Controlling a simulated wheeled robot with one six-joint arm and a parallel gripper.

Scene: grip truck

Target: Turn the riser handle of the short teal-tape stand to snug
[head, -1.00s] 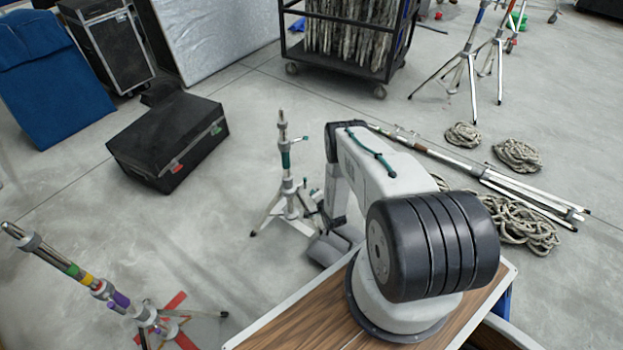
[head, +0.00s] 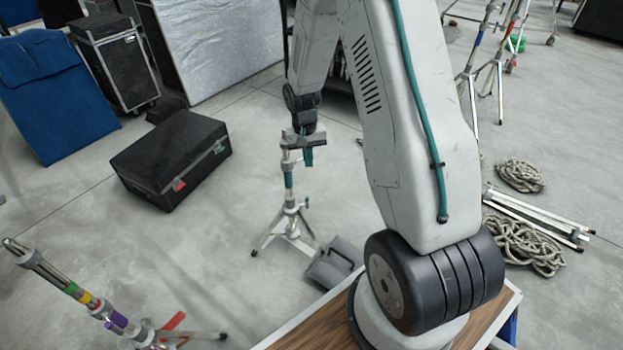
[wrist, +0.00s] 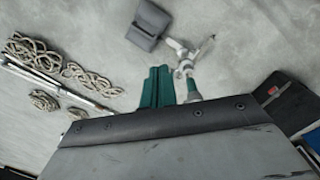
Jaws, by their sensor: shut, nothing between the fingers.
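The short teal-tape stand (head: 290,204) stands upright on its tripod legs, with a teal band around its column. My gripper (head: 308,157) hangs beside the top of this stand, with its teal fingers just right of the column. In the wrist view, my gripper (wrist: 156,86) shows its two teal fingers closed side by side, empty. The stand (wrist: 186,60) shows there just right of the fingers, partly behind the gripper body. I cannot make out the riser handle, as my gripper covers the top of the stand. Whether the fingers touch the stand cannot be told.
A grey bag (head: 334,265) lies right of the stand's legs. A black case (head: 172,160) lies to the left. A taller stand with coloured bands (head: 90,300) is at lower left. Rope coils (head: 523,245) and a lying stand (head: 535,218) are at right. The floor between case and stand is clear.

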